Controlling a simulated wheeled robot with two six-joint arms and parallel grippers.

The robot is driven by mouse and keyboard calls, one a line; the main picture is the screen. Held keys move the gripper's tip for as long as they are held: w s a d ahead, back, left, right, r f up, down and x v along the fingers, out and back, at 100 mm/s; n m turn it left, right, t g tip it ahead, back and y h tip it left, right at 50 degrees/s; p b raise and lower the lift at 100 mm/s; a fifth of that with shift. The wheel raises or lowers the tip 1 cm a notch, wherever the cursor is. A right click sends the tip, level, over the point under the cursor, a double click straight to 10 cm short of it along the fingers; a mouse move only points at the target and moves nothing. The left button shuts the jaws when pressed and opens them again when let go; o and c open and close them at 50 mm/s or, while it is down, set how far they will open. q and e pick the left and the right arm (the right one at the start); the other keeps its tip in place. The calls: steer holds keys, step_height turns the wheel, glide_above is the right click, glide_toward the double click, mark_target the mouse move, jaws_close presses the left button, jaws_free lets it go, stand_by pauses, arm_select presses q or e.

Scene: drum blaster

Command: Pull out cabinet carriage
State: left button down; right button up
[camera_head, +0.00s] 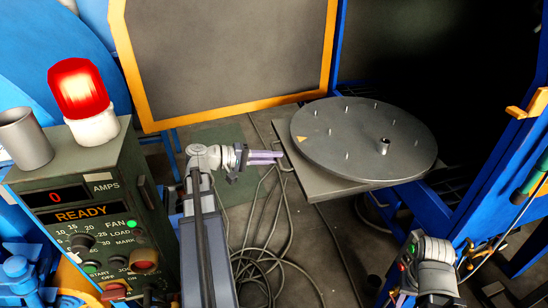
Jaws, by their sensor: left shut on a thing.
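The cabinet carriage (330,189) is a flat grey plate that carries a round dark turntable (365,150) with several small pegs. It stands at the cabinet opening, its left part outside the blue frame. A thin handle (285,167) sticks out at its left edge. My left gripper (276,157) reaches in from the left and is shut on this handle. Its fingertips are small here and the exact contact is hard to see. Part of my right arm shows at the lower right, but its gripper fingers do not show.
The open cabinet door (230,50) with a yellow edge stands behind. A control box (90,210) with a lit red beacon (78,90) and a grey cup (25,138) is at left. Loose cables (262,262) lie on the floor below my left arm. The cabinet interior is dark.

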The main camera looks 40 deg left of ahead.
arm_select(q)
steer(key=c, duration=0.9)
jaws_free()
steer(key=p+v, duration=0.1)
steer(key=v, duration=0.6)
steer(key=shift+s+a+p, duration=0.25)
steer(key=shift+s+p, duration=0.05)
steer(key=shift+r, duration=0.1)
